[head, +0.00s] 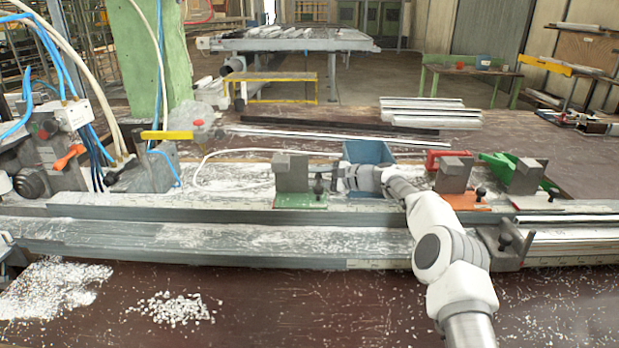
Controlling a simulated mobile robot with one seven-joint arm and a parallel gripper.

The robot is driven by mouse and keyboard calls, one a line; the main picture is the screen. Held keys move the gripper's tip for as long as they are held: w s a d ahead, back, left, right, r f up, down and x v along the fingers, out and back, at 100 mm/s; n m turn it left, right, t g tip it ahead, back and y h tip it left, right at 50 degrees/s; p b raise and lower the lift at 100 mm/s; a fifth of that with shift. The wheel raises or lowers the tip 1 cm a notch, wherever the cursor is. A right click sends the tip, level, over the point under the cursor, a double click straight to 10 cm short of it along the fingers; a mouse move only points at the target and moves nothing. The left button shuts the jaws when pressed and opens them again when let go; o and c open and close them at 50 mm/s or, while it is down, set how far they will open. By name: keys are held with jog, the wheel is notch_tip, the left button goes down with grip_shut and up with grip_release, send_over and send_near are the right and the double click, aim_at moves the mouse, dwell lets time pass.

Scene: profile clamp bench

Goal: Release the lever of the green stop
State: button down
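A grey block stop on a green base plate (302,201) stands on the rail left of centre. My gripper (323,181) is at its right side, level with the block, with the arm reaching in from the lower right. A small dark part shows between the block and my gripper; I cannot tell whether the fingers touch it or are closed on it. No lever on this stop can be made out clearly.
A blue bin (369,152) stands behind my gripper. A long metal rail (200,236) runs across the bench, with a grey clamp block (503,247) at right. Machinery with hoses and an orange handle (68,157) is at left. White chips (170,308) litter the front.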

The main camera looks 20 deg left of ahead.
jog(key=shift+w+r+b, duration=0.1)
jog(key=shift+r+b, duration=0.25)
jog(key=shift+b, duration=0.1)
jog(key=r+n+t+y+b, duration=0.1)
jog(key=n+b, duration=0.1)
jog(key=b, duration=0.2)
jog(key=shift+r+b, duration=0.4)
jog(key=c, duration=0.6)
grip_release()
jog(key=shift+f, duration=0.15)
jog(key=shift+c, duration=0.2)
jog(key=v, duration=0.7)
jog(key=shift+s+d+p, duration=0.2)
jog(key=shift+d+p, duration=0.05)
jog(key=shift+p, duration=0.1)
